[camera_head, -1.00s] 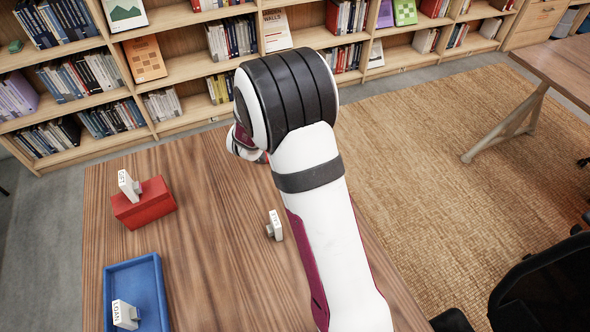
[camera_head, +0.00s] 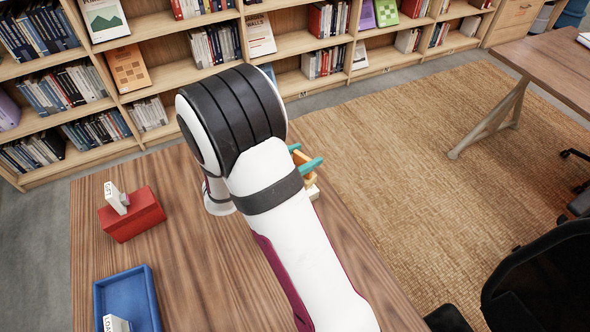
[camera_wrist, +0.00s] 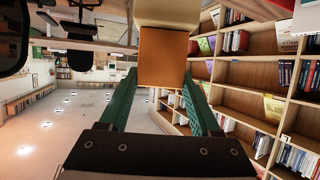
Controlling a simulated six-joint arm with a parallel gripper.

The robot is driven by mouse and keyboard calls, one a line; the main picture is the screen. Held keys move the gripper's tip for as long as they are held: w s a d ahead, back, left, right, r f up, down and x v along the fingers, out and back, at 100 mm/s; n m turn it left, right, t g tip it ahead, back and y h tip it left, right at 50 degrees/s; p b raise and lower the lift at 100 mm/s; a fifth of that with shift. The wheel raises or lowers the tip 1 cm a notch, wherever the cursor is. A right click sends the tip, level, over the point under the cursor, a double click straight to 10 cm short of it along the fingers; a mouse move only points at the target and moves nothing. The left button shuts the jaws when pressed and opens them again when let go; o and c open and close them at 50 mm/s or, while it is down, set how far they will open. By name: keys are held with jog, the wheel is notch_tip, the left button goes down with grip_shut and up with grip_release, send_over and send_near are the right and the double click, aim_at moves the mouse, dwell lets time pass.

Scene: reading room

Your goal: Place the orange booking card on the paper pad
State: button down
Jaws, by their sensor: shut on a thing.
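My gripper (camera_head: 308,160) shows past the right side of my arm, its teal fingers near the table's far right edge. In the wrist view, my gripper (camera_wrist: 160,95) is shut on the orange booking card (camera_wrist: 163,52), whose flat face lies between the fingers. The card shows as a small orange patch (camera_head: 301,157) in the head view. A cream block (camera_wrist: 168,12) meets the card's upper edge in the wrist view; I cannot tell whether it is part of the card. I cannot make out the paper pad for certain; my arm hides part of the table.
A red box (camera_head: 131,222) with a white card stand (camera_head: 116,197) on it sits on the wooden table (camera_head: 200,270). A blue tray (camera_head: 127,280) holds another white card stand (camera_head: 115,323). Bookshelves stand behind, and a chair is at the lower right.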

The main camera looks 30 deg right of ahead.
jog(key=f, duration=0.1)
jog(key=w+f, duration=0.1)
jog(key=f, duration=0.1)
jog(key=a+f, duration=0.1)
jog(key=f, duration=0.1)
jog(key=shift+w+a, duration=0.1)
jog(key=shift+w, duration=0.1)
jog(key=shift+f, duration=0.15)
jog(key=shift+c, duration=0.5)
grip_release()
